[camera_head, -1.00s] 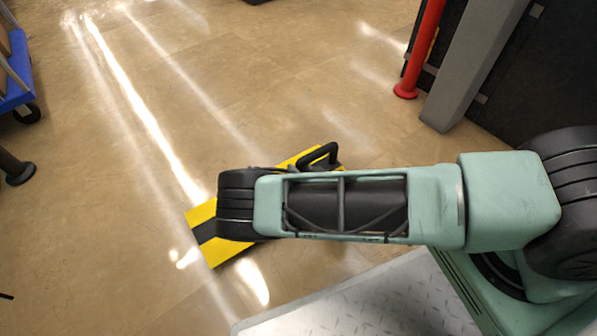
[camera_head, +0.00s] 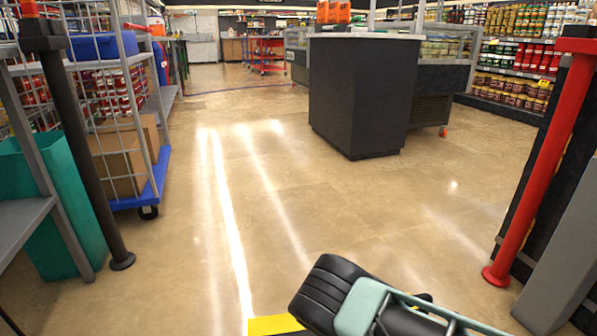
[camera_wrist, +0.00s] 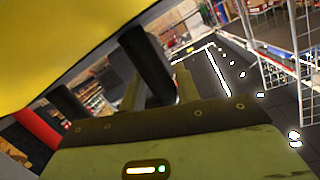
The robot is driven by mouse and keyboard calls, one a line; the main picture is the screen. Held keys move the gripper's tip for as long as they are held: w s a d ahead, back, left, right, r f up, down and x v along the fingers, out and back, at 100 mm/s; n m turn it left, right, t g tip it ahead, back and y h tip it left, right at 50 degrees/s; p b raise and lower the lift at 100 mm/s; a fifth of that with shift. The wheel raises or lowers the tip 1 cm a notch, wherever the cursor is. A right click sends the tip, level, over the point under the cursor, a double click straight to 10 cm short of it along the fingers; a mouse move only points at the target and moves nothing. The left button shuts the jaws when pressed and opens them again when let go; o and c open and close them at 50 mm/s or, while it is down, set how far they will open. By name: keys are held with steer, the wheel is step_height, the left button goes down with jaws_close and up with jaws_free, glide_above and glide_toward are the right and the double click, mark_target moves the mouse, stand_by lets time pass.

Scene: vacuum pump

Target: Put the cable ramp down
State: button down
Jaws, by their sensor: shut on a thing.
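The cable ramp (camera_head: 273,325) shows in the head view only as a yellow piece at the bottom edge, left of my arm. Most of it is outside the picture or behind the arm. In the wrist view its yellow surface (camera_wrist: 65,35) fills the upper left, close to the camera. My gripper (camera_wrist: 158,90) shows in the wrist view, shut on the ramp's black handle (camera_wrist: 148,60). The head view does not show the gripper's fingers. I cannot tell whether the ramp touches the floor.
The floor (camera_head: 270,200) ahead is clear. A wire cart with a blue base (camera_head: 135,195) and a dark post (camera_head: 85,160) stand left. A dark counter (camera_head: 362,95) stands ahead. A red post (camera_head: 535,170) and a grey column (camera_head: 565,255) stand right.

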steer(key=w+d+r+m+h+p, duration=0.15)
steer(key=d+r+p, duration=0.3)
steer(key=r, duration=0.55)
steer(key=d+r+m+h+p, duration=0.1)
steer(key=d+r+h+p, duration=0.3)
steer(key=r, duration=0.7)
steer(key=s+r+p, duration=0.3)
steer(key=r+p, duration=0.8)
steer(key=p, duration=0.1)
steer(key=s+r+y+p, duration=0.1)
steer(key=s+r+p, duration=0.1)
steer(key=r+p, duration=0.9)
steer(key=s+d+r+y+p, duration=0.1)
steer(key=s+r+p, duration=0.2)
steer(key=r+p, duration=0.9)
steer(key=shift+s+p, duration=0.35)
steer(key=shift+p, duration=0.5)
steer(key=shift+f+y, duration=0.1)
steer(key=shift+y, duration=0.15)
steer(key=shift+d, duration=0.15)
steer(key=shift+f, duration=0.1)
